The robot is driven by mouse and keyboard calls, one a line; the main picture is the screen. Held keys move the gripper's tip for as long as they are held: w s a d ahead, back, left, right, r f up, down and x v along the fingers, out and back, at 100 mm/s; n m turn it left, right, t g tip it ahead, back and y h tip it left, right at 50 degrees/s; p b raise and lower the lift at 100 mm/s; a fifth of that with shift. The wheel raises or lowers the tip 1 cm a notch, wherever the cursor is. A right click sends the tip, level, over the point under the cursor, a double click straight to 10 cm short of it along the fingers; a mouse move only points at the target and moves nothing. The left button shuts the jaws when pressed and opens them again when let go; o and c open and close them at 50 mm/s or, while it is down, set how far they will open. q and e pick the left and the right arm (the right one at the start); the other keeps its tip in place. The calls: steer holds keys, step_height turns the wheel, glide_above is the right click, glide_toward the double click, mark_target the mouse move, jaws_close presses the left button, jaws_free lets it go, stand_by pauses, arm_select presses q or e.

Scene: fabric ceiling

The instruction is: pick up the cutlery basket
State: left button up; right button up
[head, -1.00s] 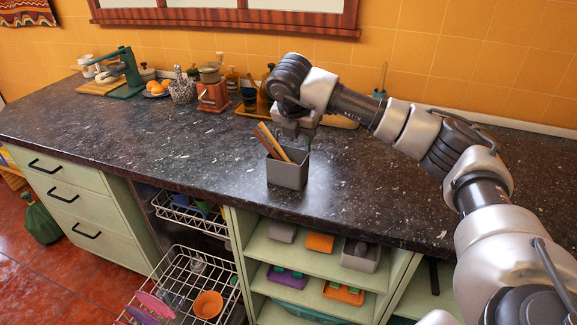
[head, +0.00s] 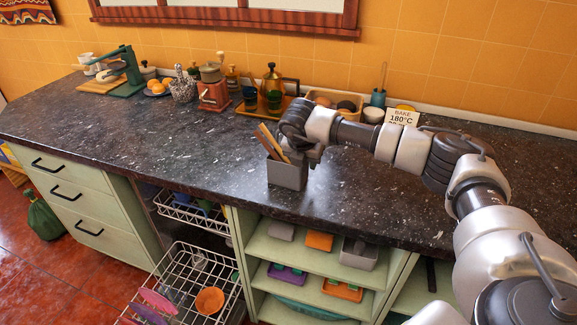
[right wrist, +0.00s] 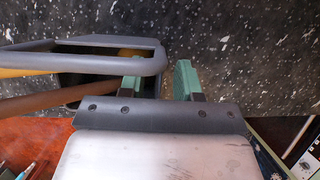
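The cutlery basket (head: 287,174) is a grey box standing upright on the dark speckled counter, with wooden utensils (head: 270,141) leaning out of its top. My right gripper (head: 311,158) is low at the basket's right rim; the arm hides part of its fingers in the head view. In the right wrist view, the basket's grey rim (right wrist: 110,41) is at the left. The green fingertips of the right gripper (right wrist: 158,80) are apart, one over the basket's opening and one outside the rim, with the rim's end between them. My left gripper is not in view.
The counter (head: 150,135) is clear left of the basket. Below are open shelves (head: 310,262) and a pulled-out wire dish rack (head: 195,275).

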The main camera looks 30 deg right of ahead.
jaws_close()
